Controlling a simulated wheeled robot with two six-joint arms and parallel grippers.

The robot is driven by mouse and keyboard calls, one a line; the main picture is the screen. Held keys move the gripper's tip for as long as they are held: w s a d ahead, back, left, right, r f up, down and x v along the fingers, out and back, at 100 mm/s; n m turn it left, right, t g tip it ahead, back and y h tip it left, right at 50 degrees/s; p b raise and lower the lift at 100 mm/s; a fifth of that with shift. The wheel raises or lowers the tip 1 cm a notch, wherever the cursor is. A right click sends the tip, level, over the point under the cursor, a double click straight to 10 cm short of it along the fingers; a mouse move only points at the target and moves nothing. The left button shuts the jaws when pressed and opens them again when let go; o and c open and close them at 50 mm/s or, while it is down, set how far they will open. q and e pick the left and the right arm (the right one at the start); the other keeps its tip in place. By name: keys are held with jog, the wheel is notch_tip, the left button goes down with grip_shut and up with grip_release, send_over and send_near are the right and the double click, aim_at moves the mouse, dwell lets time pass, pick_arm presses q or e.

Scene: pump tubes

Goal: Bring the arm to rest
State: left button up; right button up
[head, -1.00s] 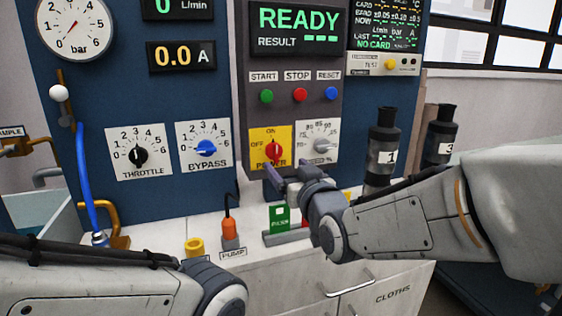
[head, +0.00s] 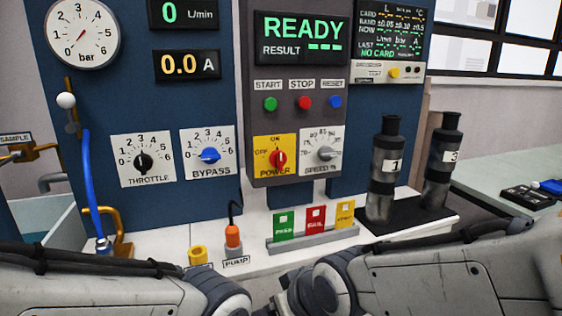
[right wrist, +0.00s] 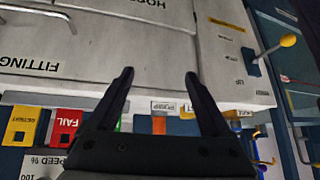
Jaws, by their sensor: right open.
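My right arm (head: 400,285) lies low across the bottom right of the head view, clear of the panel. My right gripper (right wrist: 159,75) shows in the right wrist view with its two dark fingers spread and nothing between them. My left arm (head: 90,285) lies across the bottom left of the head view, and its gripper is out of frame. The red power knob (head: 278,158) sits on its yellow plate with its pointer roughly upright, and nothing touches it.
The bench holds a row of green, red and yellow cards (head: 315,218), an orange pump plug (head: 233,236) and a yellow fitting (head: 197,256). Two dark bottles (head: 384,178) stand at the right on a black tray (head: 410,222). White drawers (right wrist: 60,45) lie before the right gripper.

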jog(key=s+d+f+n+g+h, duration=0.1)
jog(key=s+d+f+g, duration=0.15)
jog(key=s, duration=0.45)
jog(key=s+d+f+g+h, duration=0.2)
jog(key=s+g, duration=0.2)
jog(key=s, duration=0.3)
notch_tip(320, 180, up, 21)
jog(key=p, duration=2.1)
jog(key=shift+s+d, duration=0.3)
jog(key=shift+s, duration=0.1)
